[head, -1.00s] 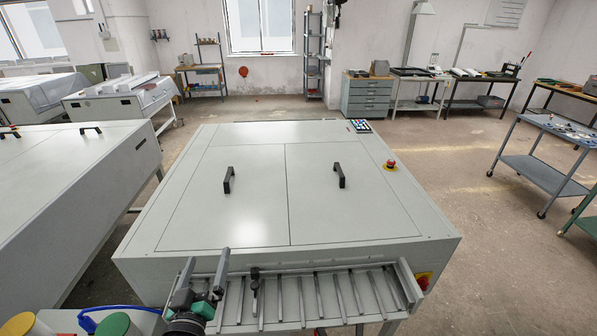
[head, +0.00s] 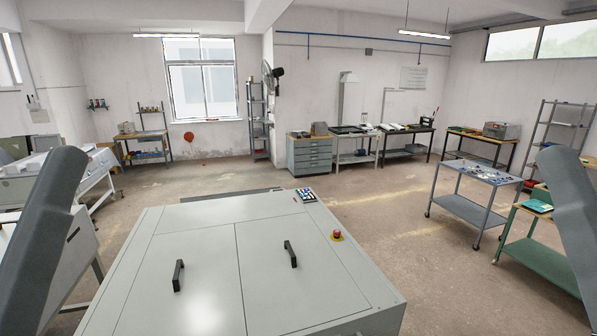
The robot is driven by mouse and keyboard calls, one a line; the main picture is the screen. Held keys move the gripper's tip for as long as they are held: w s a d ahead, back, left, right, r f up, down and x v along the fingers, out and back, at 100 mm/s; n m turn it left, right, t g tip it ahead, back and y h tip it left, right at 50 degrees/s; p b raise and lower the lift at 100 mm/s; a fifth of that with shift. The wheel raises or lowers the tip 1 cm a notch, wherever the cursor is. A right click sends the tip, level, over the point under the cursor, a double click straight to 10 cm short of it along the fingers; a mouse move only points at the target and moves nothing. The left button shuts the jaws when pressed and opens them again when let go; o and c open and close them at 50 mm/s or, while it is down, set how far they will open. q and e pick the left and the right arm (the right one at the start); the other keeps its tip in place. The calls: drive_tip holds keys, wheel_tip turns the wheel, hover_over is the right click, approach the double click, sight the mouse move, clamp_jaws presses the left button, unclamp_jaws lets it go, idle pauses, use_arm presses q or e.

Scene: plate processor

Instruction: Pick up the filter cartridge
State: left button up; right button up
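I cannot make out a filter cartridge in the head view. The grey plate processor (head: 205,245) stands in front of me with its two lid panels closed, each with a black handle. A red emergency button (head: 337,234) and a small keypad (head: 306,195) sit on its top. Dark grey links of my two arms rise at the left and right edges of the picture. Neither of my grippers shows.
A blue-grey trolley (head: 466,208) with small parts on top stands at the right, beside a green table (head: 540,252). A drawer cabinet (head: 312,155) and several benches line the back wall. Open floor lies between the processor and the trolley.

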use_arm(q)
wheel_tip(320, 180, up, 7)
drive_tip(key=p, duration=0.4)
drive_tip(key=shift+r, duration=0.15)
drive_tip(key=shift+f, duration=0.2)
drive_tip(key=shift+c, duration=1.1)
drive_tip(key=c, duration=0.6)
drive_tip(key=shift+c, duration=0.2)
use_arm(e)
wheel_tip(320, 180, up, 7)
